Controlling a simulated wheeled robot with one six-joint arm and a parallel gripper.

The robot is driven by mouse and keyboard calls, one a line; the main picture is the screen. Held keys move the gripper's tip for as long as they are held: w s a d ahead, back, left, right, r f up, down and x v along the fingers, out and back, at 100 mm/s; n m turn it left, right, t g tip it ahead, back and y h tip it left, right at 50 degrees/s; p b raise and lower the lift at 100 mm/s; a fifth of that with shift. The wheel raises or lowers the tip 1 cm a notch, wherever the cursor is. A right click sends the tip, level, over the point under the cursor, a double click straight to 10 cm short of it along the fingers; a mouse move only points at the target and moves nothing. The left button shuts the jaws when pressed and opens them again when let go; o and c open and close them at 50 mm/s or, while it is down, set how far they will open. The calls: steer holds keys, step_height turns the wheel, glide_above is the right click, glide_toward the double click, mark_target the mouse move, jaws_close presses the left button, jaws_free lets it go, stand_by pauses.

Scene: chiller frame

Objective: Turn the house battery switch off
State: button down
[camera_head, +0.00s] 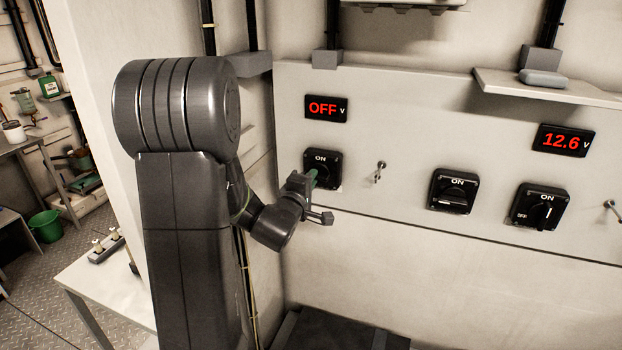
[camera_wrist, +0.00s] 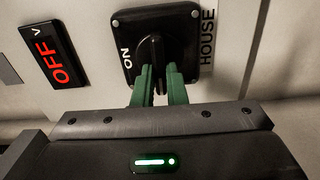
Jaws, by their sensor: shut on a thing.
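The house battery switch (camera_wrist: 188,28) is a black square plate with a rotary knob, marked HOUSE and ON in the wrist view. It is the leftmost switch (camera_head: 331,162) on the wall panel in the head view. My gripper (camera_wrist: 159,88) has its green fingers shut on the black knob (camera_wrist: 156,52), one on each side. The knob lies crosswise to the direction of the ON mark. In the head view my gripper (camera_head: 311,178) reaches the switch from the left and covers part of it. The display (camera_head: 326,108) above it reads OFF.
Two similar black switches (camera_head: 453,190) (camera_head: 540,206) sit to the right. A small metal toggle (camera_head: 380,171) is beside the house switch. A second display (camera_head: 565,141) reads 12.6. A shelf (camera_head: 548,88) juts out above it. A white table (camera_head: 110,285) stands at lower left.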

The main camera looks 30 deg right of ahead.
steer(key=shift+n, duration=0.3)
steer(key=c, duration=1.5)
jaws_free()
steer(key=shift+o, duration=0.2)
steer(key=b+v, duration=0.2)
steer(key=v, duration=1.2)
steer(key=shift+w+d, duration=0.1)
steer(key=shift+w, duration=0.05)
steer(key=p+x, duration=0.2)
steer(key=x, duration=1.1)
steer(key=shift+w+d, duration=0.2)
steer(key=shift+d, duration=0.1)
steer(key=shift+s+a, duration=0.1)
steer(key=shift+a, duration=0.05)
